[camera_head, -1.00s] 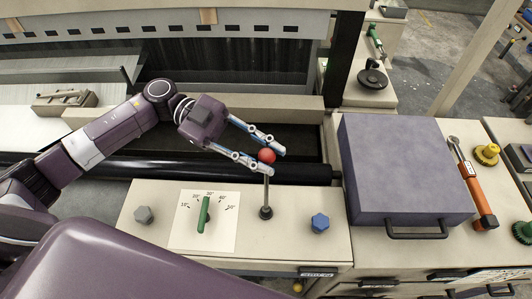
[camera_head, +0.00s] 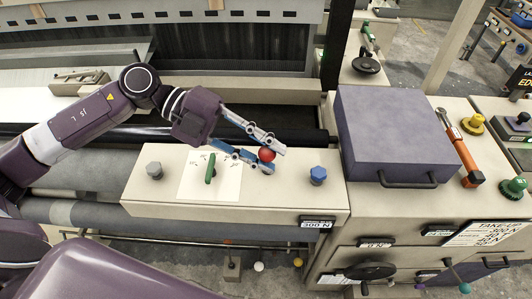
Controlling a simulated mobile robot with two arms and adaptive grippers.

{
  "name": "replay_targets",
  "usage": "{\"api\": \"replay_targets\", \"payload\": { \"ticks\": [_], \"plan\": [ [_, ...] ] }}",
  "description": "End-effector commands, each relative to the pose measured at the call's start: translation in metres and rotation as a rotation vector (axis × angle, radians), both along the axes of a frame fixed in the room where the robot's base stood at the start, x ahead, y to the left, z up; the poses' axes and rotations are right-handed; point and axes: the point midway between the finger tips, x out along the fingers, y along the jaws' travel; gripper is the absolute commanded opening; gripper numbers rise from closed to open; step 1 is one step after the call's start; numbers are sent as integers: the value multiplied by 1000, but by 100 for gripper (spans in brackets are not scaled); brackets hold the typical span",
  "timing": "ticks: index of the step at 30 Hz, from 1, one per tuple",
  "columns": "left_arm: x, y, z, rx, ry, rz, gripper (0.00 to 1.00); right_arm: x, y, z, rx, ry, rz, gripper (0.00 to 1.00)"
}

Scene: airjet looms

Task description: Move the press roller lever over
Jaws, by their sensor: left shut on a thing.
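The press roller lever shows as a red ball knob (camera_head: 267,155) over the cream panel (camera_head: 240,206) in the head view. My left gripper (camera_head: 276,160) is shut on the red knob, with one finger on its far side and one on its near side. The lever's shaft and base are hidden behind the near finger. My right gripper is not in view.
A green pointer (camera_head: 210,168) on a white dial sheet stands left of the lever, with a grey knob (camera_head: 154,170) beyond. A blue knob (camera_head: 318,175) is close on the right. A purple-grey box (camera_head: 388,135) with a handle stands further right.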

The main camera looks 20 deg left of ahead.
Motion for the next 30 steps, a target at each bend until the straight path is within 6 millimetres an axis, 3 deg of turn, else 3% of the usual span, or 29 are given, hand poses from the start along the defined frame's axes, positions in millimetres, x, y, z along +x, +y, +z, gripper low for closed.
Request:
{"api": "replay_targets", "payload": {
  "ticks": [18, 19, 21, 24, 30],
  "plan": [
    [-2, 0, -6, 16, -41, -7, 0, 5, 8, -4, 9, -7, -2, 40],
    [-2, 0, -6, 16, -40, -6, 24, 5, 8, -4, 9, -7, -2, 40],
    [-2, 0, -6, 16, -40, -6, 32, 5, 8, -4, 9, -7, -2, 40],
    [-2, 0, -5, 15, -40, -5, 41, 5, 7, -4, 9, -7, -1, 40],
    [-1, 0, -4, 13, -41, -3, 41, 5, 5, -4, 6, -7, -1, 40]
  ]
}}
